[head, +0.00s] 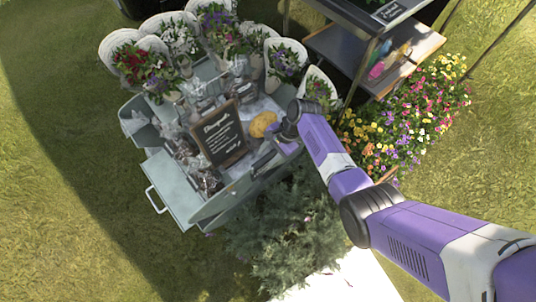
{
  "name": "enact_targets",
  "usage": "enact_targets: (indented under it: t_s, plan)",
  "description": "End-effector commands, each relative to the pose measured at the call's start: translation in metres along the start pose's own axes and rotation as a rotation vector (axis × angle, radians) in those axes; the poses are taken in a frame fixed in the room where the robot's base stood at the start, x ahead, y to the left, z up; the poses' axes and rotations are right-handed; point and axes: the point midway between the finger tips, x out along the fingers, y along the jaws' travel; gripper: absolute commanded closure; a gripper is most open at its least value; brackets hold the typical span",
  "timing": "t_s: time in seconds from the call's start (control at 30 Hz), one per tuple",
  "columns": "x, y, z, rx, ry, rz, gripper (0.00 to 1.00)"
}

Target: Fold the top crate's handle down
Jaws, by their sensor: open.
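A pale grey-blue crate-like stand (176,190) at the left centre holds wrapped bunches and a sign. A thin white handle (152,200) sticks out from its lower left edge. I cannot tell whether this is the top crate's handle, and no other handle shows clearly. My arm reaches in from the lower right. My gripper (272,150) is at the stand's right side, close to the black sign and a yellow-brown round thing. It is open, far to the right of the white handle. Its fingertips are small and partly hidden by the wrist.
A black chalkboard sign (218,137) leans in the stand. White-wrapped bouquets (286,60) line its back. A dark shelf unit (372,48) stands at upper right, above colourful flowers (408,115). A grey-green bush (285,225) fills the front. Open grass (70,210) lies left.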

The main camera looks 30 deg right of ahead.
Motion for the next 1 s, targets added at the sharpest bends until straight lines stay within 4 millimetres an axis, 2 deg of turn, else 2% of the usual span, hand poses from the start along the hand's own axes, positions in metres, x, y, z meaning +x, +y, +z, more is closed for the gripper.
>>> enact_targets:
  t_s: [0.03,0.2,0.27,0.67,1.0]
  plan:
    - [0.000,0.000,0.000,0.000,0.000,0.000,0.59]
    - [0.000,0.000,0.000,0.000,0.000,0.000,0.92]
    - [0.000,0.000,0.000,0.000,0.000,0.000,1.00]
    - [-0.001,0.004,0.000,-0.014,0.000,-0.039,1.00]
    - [0.002,0.021,0.000,-0.099,0.000,-0.249,1.00]
